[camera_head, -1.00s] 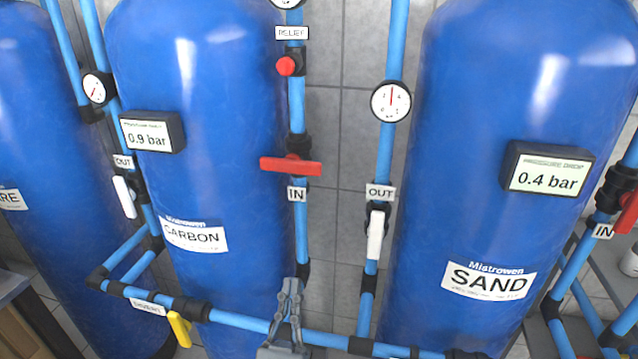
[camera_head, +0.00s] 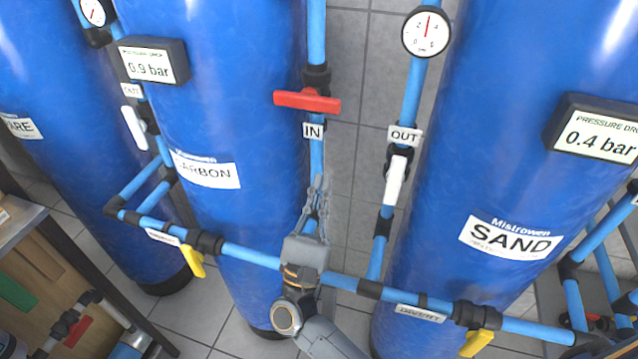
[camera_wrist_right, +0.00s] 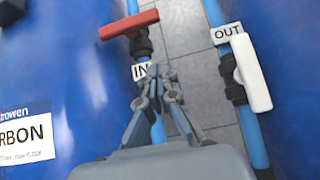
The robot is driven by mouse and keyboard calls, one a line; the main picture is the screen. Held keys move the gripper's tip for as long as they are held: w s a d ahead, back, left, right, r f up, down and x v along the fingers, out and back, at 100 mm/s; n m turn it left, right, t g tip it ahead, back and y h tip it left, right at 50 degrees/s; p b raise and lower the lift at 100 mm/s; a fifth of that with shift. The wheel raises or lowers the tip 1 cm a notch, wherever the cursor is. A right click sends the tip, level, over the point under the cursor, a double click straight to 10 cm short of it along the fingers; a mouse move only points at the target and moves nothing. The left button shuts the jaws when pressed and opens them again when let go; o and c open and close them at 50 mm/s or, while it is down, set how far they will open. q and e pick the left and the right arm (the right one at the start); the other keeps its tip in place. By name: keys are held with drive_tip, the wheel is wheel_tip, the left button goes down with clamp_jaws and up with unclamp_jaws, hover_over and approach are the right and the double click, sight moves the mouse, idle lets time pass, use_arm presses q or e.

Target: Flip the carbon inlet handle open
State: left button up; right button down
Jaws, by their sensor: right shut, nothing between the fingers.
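The carbon inlet handle (camera_head: 307,101) is a red lever lying crosswise on the blue vertical pipe right of the carbon tank (camera_head: 262,70). An IN label (camera_head: 313,131) sits just below it. The handle also shows at the top of the right wrist view (camera_wrist_right: 129,24). My right gripper (camera_head: 320,184) is shut and empty. In the head view its fingertips point up, below the IN label and apart from the handle. In the right wrist view the fingertips (camera_wrist_right: 158,80) appear just under the IN label. My left gripper is not in view.
A white OUT handle (camera_head: 396,180) hangs on the pipe to the right, beside the sand tank (camera_head: 470,120). A horizontal blue pipe (camera_head: 250,256) crosses low behind my right gripper, with yellow handles (camera_head: 193,262) under it. A bench (camera_head: 22,232) stands at the lower left.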

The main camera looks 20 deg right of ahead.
sight(306, 102)
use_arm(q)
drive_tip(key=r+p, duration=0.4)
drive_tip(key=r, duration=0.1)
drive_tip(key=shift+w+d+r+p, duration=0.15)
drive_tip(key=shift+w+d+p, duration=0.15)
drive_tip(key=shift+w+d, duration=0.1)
use_arm(e)
drive_tip(key=w+d+r, duration=0.2)
drive_tip(key=w+r, duration=0.1)
drive_tip(key=r, duration=0.5)
drive_tip(key=shift+w+d+r, duration=0.25)
drive_tip(key=shift+w+r, duration=0.05)
drive_tip(key=shift+w, duration=0.1)
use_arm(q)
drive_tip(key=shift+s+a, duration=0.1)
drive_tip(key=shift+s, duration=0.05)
use_arm(e)
drive_tip(key=shift+w, duration=0.1)
